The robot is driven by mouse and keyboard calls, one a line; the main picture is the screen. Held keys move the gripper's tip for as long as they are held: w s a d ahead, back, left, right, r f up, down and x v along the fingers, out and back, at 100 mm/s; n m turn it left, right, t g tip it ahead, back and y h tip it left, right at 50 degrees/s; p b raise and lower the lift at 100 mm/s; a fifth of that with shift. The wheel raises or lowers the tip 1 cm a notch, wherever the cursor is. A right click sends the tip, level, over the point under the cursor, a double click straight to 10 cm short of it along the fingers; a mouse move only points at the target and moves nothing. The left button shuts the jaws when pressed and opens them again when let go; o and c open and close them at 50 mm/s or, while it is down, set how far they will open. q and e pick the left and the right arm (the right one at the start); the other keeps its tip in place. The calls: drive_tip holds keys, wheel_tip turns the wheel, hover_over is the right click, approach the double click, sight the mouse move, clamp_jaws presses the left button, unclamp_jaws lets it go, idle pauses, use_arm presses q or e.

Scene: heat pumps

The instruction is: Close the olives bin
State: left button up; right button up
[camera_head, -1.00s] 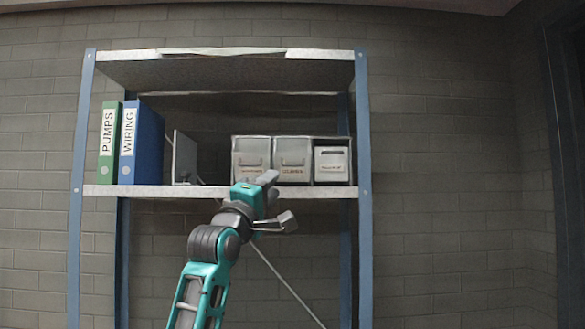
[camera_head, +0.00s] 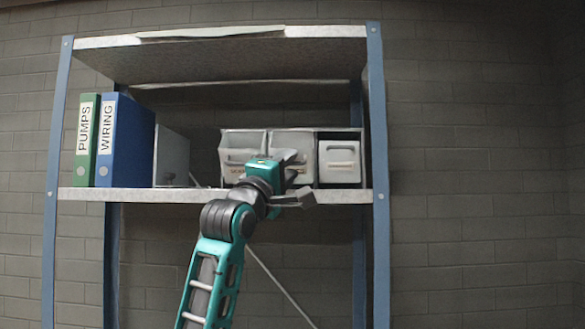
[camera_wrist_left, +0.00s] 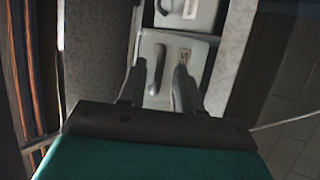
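Three grey-white bins with front handles sit in a row on the shelf: a left bin (camera_head: 236,160), a middle bin (camera_head: 303,146) and a right bin (camera_head: 339,163). Their labels are too small to read, so I cannot tell which is the olives bin. The left bin's front seems tipped outward, showing its opening. My left gripper (camera_head: 299,178) is before the middle bin and hides part of it. In the left wrist view, the left gripper (camera_wrist_left: 159,78) is open, its fingers either side of a dark bin handle (camera_wrist_left: 157,65); contact is unclear. The right gripper is out of view.
A green binder (camera_head: 85,140) and a blue binder (camera_head: 128,140) stand at the shelf's left, beside a grey plate (camera_head: 171,157). Blue posts (camera_head: 376,120) flank the shelf (camera_head: 130,195). Little room separates the right bin from the right post.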

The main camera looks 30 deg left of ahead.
use_arm(q)
drive_tip(key=shift+r, duration=0.1)
drive_tip(key=shift+c, duration=0.4)
clamp_jaws()
idle(1.0)
